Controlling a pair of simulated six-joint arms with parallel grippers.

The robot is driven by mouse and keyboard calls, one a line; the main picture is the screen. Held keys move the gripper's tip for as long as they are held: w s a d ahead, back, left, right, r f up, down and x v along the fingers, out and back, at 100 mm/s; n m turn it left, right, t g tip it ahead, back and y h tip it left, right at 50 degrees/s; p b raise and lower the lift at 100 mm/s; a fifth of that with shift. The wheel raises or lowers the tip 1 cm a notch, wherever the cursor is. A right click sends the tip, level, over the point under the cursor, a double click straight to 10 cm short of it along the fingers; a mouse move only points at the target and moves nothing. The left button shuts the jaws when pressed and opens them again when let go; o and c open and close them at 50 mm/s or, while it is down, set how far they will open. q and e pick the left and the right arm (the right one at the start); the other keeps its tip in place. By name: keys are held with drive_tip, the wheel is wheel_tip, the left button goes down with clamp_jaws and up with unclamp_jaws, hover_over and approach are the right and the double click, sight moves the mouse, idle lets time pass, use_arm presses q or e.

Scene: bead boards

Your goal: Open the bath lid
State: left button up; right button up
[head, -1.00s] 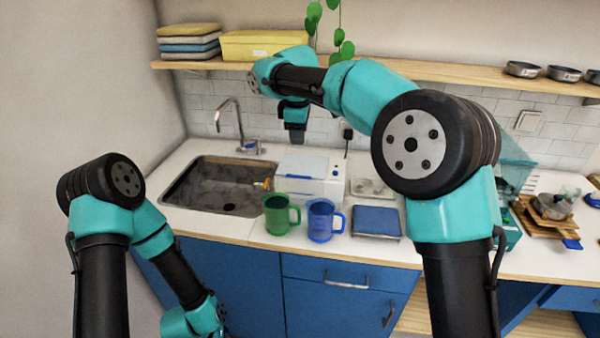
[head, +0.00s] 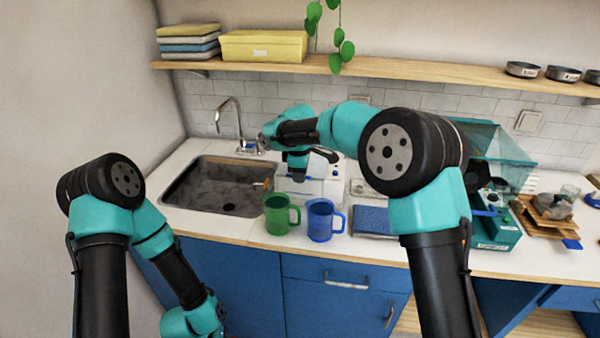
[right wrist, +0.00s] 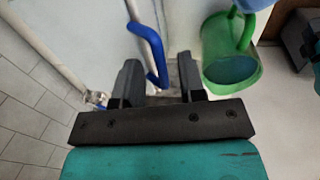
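The bath (head: 326,186) is a white box on the counter right of the sink. Its top is partly hidden behind my right arm, and the lid looks down. In the right wrist view the lid's blue bar handle (right wrist: 149,45) lies between and just beyond my fingers, apart from them as far as I can tell. My right gripper (right wrist: 158,70) is open and empty, pointing down over the bath; in the head view it hangs just above the box (head: 298,175). My left arm is low at the left, its gripper out of frame.
A green mug (head: 277,215) and a blue mug (head: 320,219) stand in front of the bath. A blue pad (head: 374,221) lies to the right. The sink (head: 215,184) with its tap is to the left. A shelf (head: 430,70) runs above.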

drive_tip(key=shift+f, duration=0.1)
drive_tip(key=shift+c, duration=0.3)
clamp_jaws()
